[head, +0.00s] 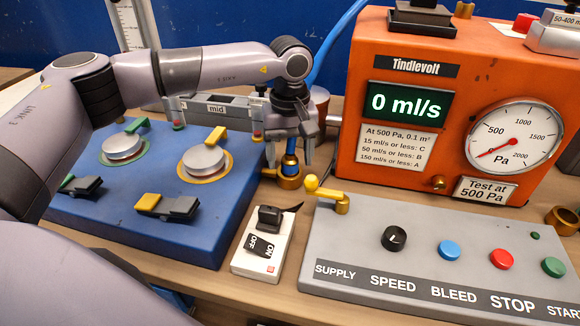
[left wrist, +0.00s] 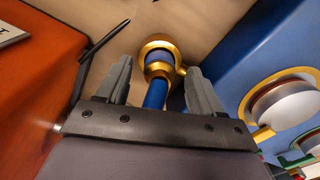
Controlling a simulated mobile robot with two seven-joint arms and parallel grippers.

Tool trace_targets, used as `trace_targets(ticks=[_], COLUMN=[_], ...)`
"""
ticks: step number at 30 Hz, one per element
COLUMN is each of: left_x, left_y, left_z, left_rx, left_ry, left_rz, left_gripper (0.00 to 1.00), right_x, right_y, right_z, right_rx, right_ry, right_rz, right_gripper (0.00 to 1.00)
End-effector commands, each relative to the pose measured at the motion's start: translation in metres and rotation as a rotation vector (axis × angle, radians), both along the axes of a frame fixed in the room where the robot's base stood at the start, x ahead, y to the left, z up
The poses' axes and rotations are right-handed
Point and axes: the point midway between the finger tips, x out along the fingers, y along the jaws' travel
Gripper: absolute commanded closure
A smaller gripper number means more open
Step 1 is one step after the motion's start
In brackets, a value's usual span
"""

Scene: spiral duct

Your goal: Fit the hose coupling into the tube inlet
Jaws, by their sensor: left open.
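My left gripper (head: 291,152) points down over the table between the blue panel and the orange tester. It is open, with one finger on each side of the blue hose coupling (head: 290,166), which has brass bands. The coupling stands at a brass ring (head: 289,182) near the table top. In the left wrist view, the coupling (left wrist: 155,95) shows between the apart fingers of the gripper (left wrist: 160,78), with the brass ring beyond. I cannot tell if either finger touches it. I cannot tell for sure which part is the tube inlet. My right gripper is not in view.
The orange tester (head: 465,110) reads 0 ml/s, and its dial needle is low. A grey control box (head: 350,245) with a yellow-knobbed lever stands in front. A blue panel (head: 130,225) with dials stands left. A white switch block (head: 242,262) sits between. A brass cup (head: 562,219) is far right.

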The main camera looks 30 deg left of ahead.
Motion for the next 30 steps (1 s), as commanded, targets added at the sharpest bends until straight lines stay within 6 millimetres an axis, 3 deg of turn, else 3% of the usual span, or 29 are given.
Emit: trace_targets(ticks=[4,10,23,30], left_x=[0.0,0.0,0.001,0.001], left_y=[0.0,0.0,0.0,-0.001], left_z=[0.0,0.0,0.009,0.047], left_rx=[0.0,0.0,0.0,-0.002], left_ry=[0.0,0.0,-0.001,-0.006], left_rz=[0.0,0.0,0.0,0.0], left_gripper=[0.37,1.0,1.0,1.0], right_x=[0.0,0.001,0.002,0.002], right_y=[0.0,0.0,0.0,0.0], right_z=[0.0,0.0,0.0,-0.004], right_rx=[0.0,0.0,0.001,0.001], right_ry=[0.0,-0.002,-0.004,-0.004], right_rz=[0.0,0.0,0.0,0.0], right_gripper=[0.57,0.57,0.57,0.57])
